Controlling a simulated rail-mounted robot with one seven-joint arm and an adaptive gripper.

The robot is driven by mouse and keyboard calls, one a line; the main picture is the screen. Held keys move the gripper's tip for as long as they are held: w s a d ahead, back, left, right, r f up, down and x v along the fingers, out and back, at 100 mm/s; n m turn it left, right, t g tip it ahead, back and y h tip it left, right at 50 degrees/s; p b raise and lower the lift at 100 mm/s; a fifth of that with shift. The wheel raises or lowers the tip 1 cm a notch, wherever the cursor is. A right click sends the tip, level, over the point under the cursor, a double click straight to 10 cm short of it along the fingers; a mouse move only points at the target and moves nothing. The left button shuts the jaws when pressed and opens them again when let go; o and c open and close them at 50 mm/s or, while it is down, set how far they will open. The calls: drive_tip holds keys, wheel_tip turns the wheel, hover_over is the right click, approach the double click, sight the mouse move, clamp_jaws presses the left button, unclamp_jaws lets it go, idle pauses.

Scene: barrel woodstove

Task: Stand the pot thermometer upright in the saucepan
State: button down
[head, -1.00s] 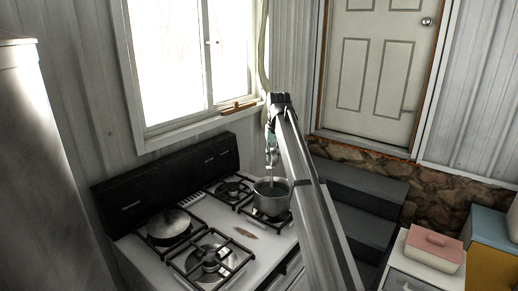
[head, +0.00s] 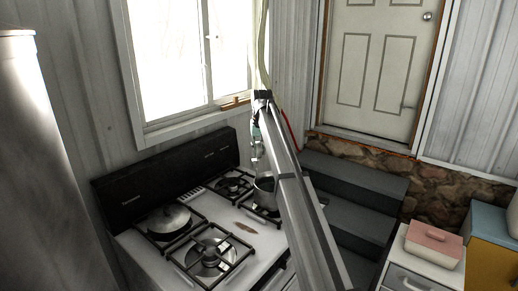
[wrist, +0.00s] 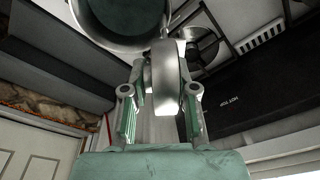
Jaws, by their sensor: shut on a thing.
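The saucepan (head: 265,188) is a grey metal pot on the stove's right side, partly hidden behind my arm in the head view. In the wrist view the saucepan (wrist: 125,22) is at the top, its dark inside showing. My gripper (head: 257,147) is above and slightly left of the saucepan. In the wrist view my gripper (wrist: 161,98) is shut on the pot thermometer (wrist: 165,82), a grey metal piece with a rounded head. Its far end is beside the saucepan's right rim there; I cannot tell whether it is inside or outside.
The white stove (head: 222,217) has several black burner grates and a dark back panel (head: 165,175). Dark steps (head: 350,205) are at right. A white cabinet carries a pink-lidded dish (head: 433,243).

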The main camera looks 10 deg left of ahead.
wheel_tip(320, 180, down, 10)
drive_tip(key=b, duration=0.3)
drive_tip(key=shift+f, duration=0.2)
idle(1.1)
drive_tip(key=c, duration=0.8)
unclamp_jaws()
drive_tip(key=r, duration=0.4)
drive_tip(key=s+r, duration=0.1)
drive_tip(key=r, duration=0.7)
drive_tip(key=shift+s+d, duration=0.3)
drive_tip(key=shift+d, duration=0.1)
